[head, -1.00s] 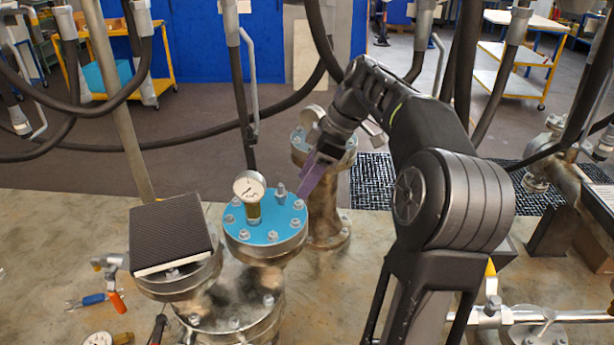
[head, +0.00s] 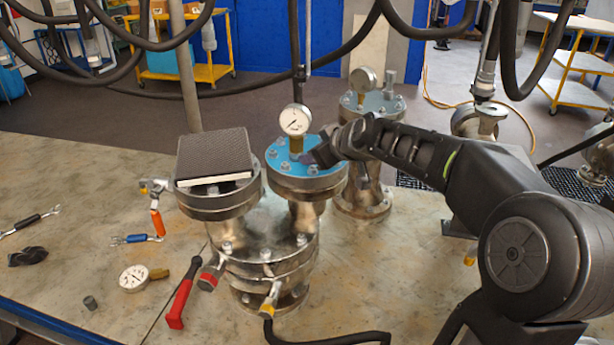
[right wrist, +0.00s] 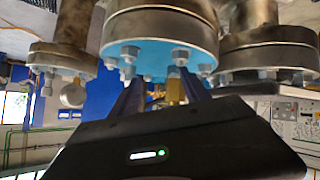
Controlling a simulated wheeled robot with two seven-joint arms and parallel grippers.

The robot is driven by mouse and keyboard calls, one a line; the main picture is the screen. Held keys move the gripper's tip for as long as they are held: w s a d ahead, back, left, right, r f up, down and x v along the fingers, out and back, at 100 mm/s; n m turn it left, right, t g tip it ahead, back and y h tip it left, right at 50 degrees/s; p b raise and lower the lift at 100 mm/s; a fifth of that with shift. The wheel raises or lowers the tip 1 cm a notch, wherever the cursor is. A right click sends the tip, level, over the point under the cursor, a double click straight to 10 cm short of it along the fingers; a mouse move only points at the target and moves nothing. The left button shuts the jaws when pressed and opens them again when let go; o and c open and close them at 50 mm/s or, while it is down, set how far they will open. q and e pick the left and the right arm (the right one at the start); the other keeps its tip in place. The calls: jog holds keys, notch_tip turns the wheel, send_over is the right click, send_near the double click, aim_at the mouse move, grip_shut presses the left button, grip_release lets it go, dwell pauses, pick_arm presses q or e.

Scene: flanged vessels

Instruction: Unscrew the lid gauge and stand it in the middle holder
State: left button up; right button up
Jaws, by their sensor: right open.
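The lid gauge (head: 295,120), with a white dial and brass stem, stands upright on the blue-faced lid (head: 316,172) of the middle flanged vessel. My right gripper (head: 307,158) comes in from the right, low over the lid beside the stem. In the right wrist view, which is upside down, its open fingers (right wrist: 163,82) point at the blue lid (right wrist: 155,55). The brass stem (right wrist: 176,88) shows between them, nearer one finger; I cannot tell if they touch. The dial is hidden there. I cannot make out the middle holder. My left gripper is out of view.
A dark ribbed block (head: 213,152) sits on the left flange. Bolts ring the lid. Behind stands another vessel with a gauge (head: 363,78). A loose gauge (head: 135,278), a red-handled tool (head: 181,300) and wrenches lie on the bench. Hoses hang above.

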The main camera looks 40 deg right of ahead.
aim_at(298, 143)
jog(key=a+m+t+h+b, duration=0.1)
jog(key=m+t+b, duration=0.1)
jog(key=b, duration=0.1)
jog(key=w+a+m+t+h+b, duration=0.1)
jog(key=a+m+t+h+b, duration=0.1)
jog(key=t+b, duration=0.1)
jog(key=shift+w+a+f+m+b, duration=0.15)
jog(key=shift+a+m+b, duration=0.15)
jog(key=shift+b, duration=0.4)
jog(key=shift+a+r+m+t+h, duration=0.1)
jog(key=shift+r+m+t+h, duration=0.3)
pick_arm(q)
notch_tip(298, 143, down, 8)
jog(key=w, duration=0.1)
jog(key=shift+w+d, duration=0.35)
pick_arm(e)
jog(key=shift+r, duration=0.15)
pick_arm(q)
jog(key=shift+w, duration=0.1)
